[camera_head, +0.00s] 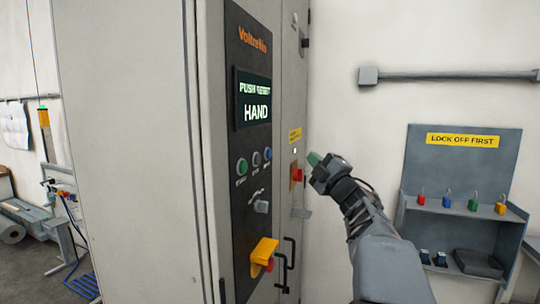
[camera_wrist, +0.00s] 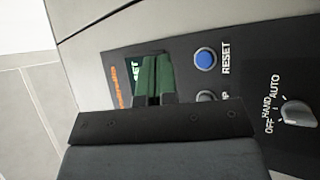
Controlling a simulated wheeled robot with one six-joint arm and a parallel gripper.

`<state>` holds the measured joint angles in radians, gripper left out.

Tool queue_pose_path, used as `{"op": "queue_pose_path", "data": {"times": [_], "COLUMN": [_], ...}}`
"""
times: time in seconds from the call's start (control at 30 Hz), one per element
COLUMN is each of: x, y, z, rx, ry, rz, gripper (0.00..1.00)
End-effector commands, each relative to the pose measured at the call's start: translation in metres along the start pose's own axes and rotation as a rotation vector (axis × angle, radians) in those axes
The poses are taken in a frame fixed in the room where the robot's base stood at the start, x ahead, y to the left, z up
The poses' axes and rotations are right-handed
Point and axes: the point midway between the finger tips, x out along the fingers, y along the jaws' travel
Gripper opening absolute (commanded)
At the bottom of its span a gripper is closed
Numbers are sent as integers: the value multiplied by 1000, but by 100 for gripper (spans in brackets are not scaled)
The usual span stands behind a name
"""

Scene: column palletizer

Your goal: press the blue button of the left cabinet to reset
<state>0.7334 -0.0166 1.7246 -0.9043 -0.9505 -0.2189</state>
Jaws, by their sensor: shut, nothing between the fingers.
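The grey cabinet (camera_head: 130,150) stands at the left in the head view, with a black control panel (camera_head: 240,195) on its side. The small blue button (camera_head: 267,154) is at the right end of a row of buttons under the display. In the wrist view the blue button (camera_wrist: 205,58) is plain, with RESET printed beside it. My gripper (camera_head: 315,159) is shut and empty, out in front of the panel. Its green fingertips (camera_wrist: 154,78) show left of the blue button in the wrist view and partly cover the display. In the head view they appear apart from the button.
The display (camera_head: 253,98) reads PUSH RESET and HAND. A green button (camera_head: 242,166), a selector knob (camera_head: 262,207) and a yellow-orange handle (camera_head: 263,252) stick out from the panel. A lockout shelf (camera_head: 465,212) with several padlocks hangs on the right wall.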

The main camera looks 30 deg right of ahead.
Motion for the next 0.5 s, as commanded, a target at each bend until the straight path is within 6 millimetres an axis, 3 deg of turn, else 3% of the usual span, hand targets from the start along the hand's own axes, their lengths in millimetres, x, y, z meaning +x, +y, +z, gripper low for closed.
{"op": "queue_pose_path", "data": {"times": [0.5], "x": [7], "y": [-5], "z": [-5], "rx": [0], "ry": [-1], "rz": [0], "gripper": [0]}}
